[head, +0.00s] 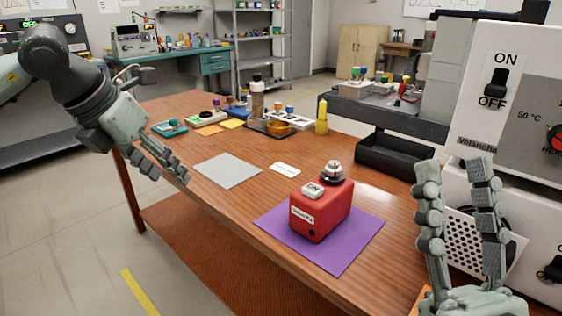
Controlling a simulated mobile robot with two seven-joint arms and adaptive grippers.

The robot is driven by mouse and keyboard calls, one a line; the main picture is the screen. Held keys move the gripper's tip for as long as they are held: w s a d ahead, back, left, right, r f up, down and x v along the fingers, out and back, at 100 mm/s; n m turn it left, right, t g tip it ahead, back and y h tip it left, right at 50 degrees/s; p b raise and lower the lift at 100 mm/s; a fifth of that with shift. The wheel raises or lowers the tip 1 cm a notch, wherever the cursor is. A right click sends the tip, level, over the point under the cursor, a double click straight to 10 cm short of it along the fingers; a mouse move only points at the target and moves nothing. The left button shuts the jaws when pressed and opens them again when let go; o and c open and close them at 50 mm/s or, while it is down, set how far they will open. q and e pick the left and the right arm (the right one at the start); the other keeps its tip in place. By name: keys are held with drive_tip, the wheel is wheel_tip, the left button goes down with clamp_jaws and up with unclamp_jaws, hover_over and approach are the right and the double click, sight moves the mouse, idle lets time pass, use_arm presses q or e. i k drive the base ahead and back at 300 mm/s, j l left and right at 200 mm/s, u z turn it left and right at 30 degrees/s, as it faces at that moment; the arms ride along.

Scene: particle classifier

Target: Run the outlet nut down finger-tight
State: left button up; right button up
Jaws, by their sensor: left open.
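A red box-shaped device (318,218) stands on a purple mat (347,246) on the wooden table. Its top carries a white ON switch (313,190) and a round silver metal fitting (333,173) at the back. I cannot tell whether this fitting is the outlet nut, or how tight it sits. My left gripper (171,178) is open and empty above the table's left edge, well left of the red device. My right gripper (455,172) is open with its fingers pointing up, empty, right of the device and in front of the white machine.
A grey mat (227,171) and a white card (285,168) lie on the table. A black open tray (388,158) is at the back right. A yellow bottle (321,117) and several small items stand further back. A large white machine (468,131) blocks the right side.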

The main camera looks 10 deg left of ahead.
sight(333, 169)
drive_tip(key=k+l, duration=1.1)
drive_tip(key=k, duration=0.2)
